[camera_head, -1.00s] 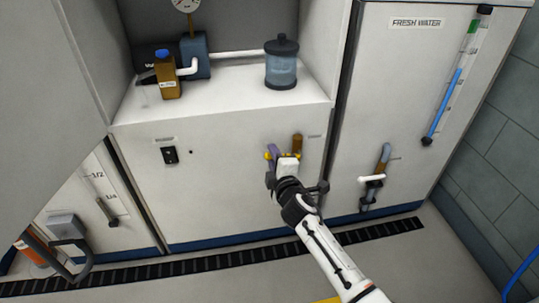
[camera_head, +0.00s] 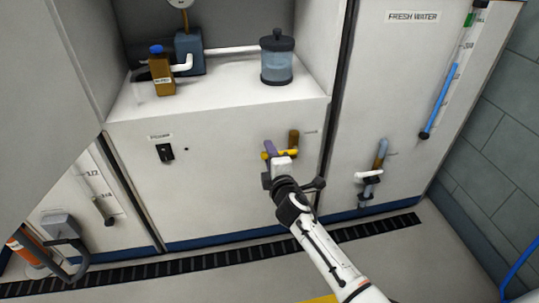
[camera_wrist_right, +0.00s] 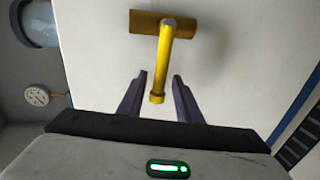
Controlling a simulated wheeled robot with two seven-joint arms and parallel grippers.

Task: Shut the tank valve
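A valve with a yellow lever (camera_wrist_right: 162,62) on a brass pipe body (camera_wrist_right: 150,22) sticks out of the middle cabinet front. The brass body also shows in the head view (camera_head: 294,138); my gripper partly covers the lever there. My right gripper (camera_wrist_right: 157,100) is open, with its two purple-grey fingers on either side of the lever's end and a visible gap on both sides. It also shows in the head view (camera_head: 281,153). A second valve with a white handle (camera_head: 369,175) sits low on the fresh water tank (camera_head: 400,80). My left gripper is out of view.
A brown bottle (camera_head: 162,75) and a blue clear canister (camera_head: 277,62) stand on the shelf above. A black switch (camera_head: 165,152) is left of the yellow-lever valve. A dark floor grating (camera_head: 240,256) runs along the cabinets.

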